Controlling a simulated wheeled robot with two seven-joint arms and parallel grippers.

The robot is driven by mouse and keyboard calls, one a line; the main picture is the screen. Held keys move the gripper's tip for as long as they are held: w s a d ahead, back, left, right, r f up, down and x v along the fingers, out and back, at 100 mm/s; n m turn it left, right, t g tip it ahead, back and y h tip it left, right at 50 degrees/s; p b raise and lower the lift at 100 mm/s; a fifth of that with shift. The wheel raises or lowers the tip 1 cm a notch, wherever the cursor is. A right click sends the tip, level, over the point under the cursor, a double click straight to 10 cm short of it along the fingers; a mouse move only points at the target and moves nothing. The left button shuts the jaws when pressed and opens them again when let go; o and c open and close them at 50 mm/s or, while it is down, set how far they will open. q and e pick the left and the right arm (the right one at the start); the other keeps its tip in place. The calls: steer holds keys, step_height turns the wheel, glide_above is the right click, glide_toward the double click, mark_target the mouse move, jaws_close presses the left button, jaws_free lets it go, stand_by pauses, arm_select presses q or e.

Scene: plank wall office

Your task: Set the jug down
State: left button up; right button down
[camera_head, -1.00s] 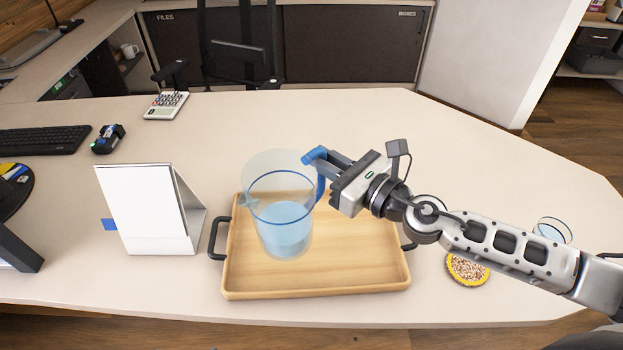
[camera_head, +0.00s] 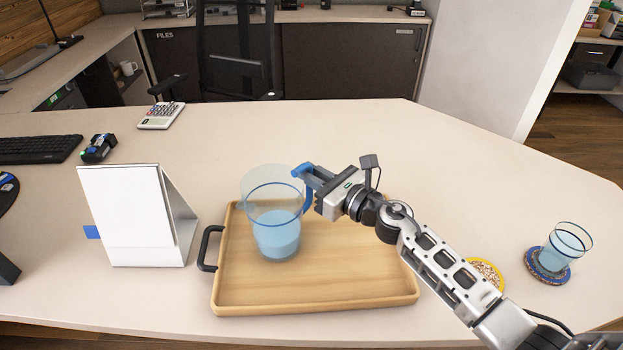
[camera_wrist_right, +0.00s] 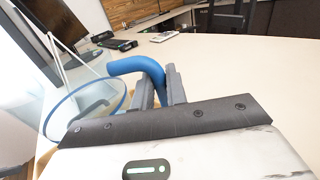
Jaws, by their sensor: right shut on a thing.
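The jug (camera_head: 275,225) is clear with a blue rim and a blue handle, and holds pale blue liquid. It is upright over the left part of the wooden tray (camera_head: 330,298); I cannot tell whether its base touches the tray. My right gripper (camera_head: 305,178) is shut on the jug's handle from the right side. In the right wrist view the blue handle (camera_wrist_right: 140,66) sits at the fingers, with the jug's rim (camera_wrist_right: 62,110) to the left. My left gripper is not in view.
A white stand-up card (camera_head: 128,215) stands left of the tray. A glass with blue liquid (camera_head: 562,247) sits on a blue coaster (camera_head: 540,272) at the right. A yellow-rimmed coaster (camera_head: 487,273) lies by my right arm. The desk behind the tray is clear.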

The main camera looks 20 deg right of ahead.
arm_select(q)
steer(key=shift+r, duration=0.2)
arm_select(e)
steer(key=shift+r, duration=0.15)
steer(key=shift+f, duration=0.2)
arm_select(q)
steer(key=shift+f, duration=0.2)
arm_select(e)
steer(key=c, duration=1.4)
jaws_free()
steer(key=shift+f, duration=0.1)
steer(key=shift+r, duration=0.3)
arm_select(q)
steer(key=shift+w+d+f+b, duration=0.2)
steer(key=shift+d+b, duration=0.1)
steer(key=shift+b, duration=0.85)
arm_select(e)
steer(key=v, duration=1.2)
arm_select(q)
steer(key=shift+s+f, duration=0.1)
arm_select(e)
steer(key=shift+f, duration=0.15)
